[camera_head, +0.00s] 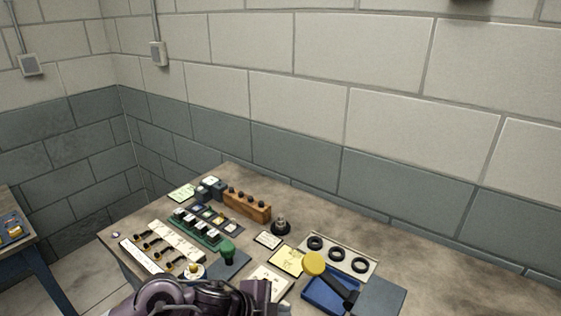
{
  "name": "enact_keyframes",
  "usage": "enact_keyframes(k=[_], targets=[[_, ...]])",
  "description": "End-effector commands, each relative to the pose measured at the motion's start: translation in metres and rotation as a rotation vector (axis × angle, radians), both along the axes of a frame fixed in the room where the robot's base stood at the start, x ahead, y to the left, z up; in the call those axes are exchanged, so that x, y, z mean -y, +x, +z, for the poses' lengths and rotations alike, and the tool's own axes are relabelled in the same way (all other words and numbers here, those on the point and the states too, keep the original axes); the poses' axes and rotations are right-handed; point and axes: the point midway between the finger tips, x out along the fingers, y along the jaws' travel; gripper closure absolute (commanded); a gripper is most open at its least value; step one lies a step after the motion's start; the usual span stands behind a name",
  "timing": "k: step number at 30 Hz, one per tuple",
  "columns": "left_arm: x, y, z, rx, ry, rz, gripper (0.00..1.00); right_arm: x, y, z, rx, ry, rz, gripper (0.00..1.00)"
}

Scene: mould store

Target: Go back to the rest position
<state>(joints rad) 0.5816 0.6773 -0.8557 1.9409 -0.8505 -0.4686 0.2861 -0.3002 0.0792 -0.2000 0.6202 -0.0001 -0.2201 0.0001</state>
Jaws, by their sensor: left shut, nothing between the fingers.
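My left arm comes in at the bottom edge, dark purple, in front of the near side of the workbench (445,280). My left gripper (257,292) is at the arm's right end, low in the picture. It is shut and empty, in front of the pale card and left of the blue tray. The arm hides part of the bench's front. My right gripper is out of view.
A blue tray (318,297) with a yellow-headed mallet (314,263) lies right of my gripper. A green-knobbed tool (227,252), a wooden block (247,206) and a plate with black rings (337,254) are nearby. The bench's right side is clear.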

Motion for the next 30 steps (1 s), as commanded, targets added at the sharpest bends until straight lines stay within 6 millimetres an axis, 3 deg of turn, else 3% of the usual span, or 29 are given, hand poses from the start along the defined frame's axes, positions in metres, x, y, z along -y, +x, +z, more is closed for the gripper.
enact_keyframes(k=[3, 7, 11, 18, 24, 30], targets=[[0.021, -0.009, 0.012, 0.015, -0.088, 0.112, 1.00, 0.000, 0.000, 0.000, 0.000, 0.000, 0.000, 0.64], [0.016, -0.012, 0.029, -0.005, -0.181, 0.349, 1.00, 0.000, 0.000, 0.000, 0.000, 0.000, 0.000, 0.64], [-0.022, -0.018, 0.031, -0.098, -0.224, 0.641, 1.00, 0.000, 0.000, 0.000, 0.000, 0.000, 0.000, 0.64], [-0.108, -0.060, 0.001, -0.338, -0.188, 1.080, 1.00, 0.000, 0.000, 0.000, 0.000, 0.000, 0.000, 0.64], [-0.156, -0.105, -0.020, -0.511, -0.131, 1.303, 1.00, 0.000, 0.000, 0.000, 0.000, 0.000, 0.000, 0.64], [-0.191, -0.153, -0.036, -0.671, -0.070, 1.481, 1.00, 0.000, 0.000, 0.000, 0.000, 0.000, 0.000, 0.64]])
